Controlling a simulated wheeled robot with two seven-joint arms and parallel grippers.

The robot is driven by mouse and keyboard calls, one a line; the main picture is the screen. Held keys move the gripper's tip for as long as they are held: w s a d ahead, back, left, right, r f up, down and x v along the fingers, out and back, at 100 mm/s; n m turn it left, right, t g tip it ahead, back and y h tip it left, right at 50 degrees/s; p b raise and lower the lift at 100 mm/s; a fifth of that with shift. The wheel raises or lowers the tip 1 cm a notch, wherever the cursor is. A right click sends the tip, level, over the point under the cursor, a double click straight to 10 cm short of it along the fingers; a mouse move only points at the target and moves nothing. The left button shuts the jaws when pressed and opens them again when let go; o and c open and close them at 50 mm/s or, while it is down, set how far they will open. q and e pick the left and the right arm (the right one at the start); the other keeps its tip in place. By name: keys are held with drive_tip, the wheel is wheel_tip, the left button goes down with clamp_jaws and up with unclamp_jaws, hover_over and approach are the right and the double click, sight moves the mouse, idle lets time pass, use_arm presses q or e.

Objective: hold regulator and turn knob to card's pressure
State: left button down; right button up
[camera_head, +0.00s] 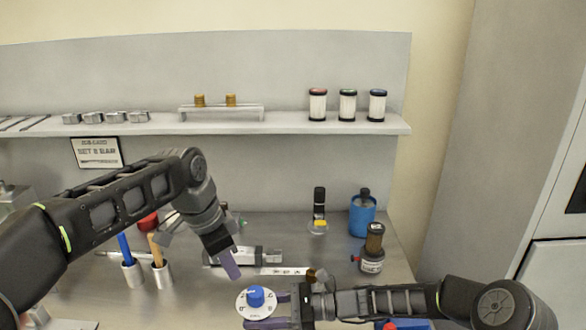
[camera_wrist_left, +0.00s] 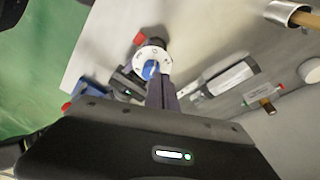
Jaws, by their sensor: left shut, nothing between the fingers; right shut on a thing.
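The regulator's white dial (camera_head: 242,304) with a blue knob (camera_head: 256,296) is at the bottom centre of the head view. My right gripper (camera_head: 285,308) is shut on the regulator from the right; its body is mostly hidden. My left gripper (camera_head: 231,268) is shut and empty, pointing down just above and left of the knob. In the left wrist view the blue knob (camera_wrist_left: 150,69) on the white dial (camera_wrist_left: 152,53) lies just beyond the left fingertips (camera_wrist_left: 160,80); I cannot tell whether they touch. A card (camera_head: 96,153) hangs below the shelf; its pressure figure is too blurred to read.
A grey cylinder (camera_head: 244,257) and a marked strip (camera_head: 284,271) lie behind the dial. Two cups (camera_head: 162,276) with tools stand left. A shelf (camera_head: 280,122) runs along the back.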

use_arm(q)
drive_tip(key=shift+r, duration=0.1)
drive_tip(key=shift+s+d+r, duration=0.25)
drive_tip(key=shift+s+d, duration=0.25)
drive_tip(key=shift+s, duration=0.1)
drive_tip(key=shift+s+d+r, duration=0.2)
drive_tip(key=shift+s+d, duration=0.25)
drive_tip(key=shift+s, duration=0.1)
hover_over(251, 309)
drive_tip(key=s+a, duration=0.1)
drive_tip(key=a, duration=0.1)
drive_tip(key=shift+s+a+x, duration=0.15)
drive_tip(key=shift+x, duration=1)
drive_tip(key=shift+s+a+x, duration=0.15)
drive_tip(key=shift+a+x, duration=0.05)
drive_tip(key=shift+x, duration=0.95)
drive_tip(key=shift+s+a+x, duration=0.1)
drive_tip(key=shift+a+x, duration=0.05)
drive_tip(key=shift+x, duration=1)
drive_tip(key=shift+w+d+f, duration=0.1)
drive_tip(key=shift+d+f, duration=0.05)
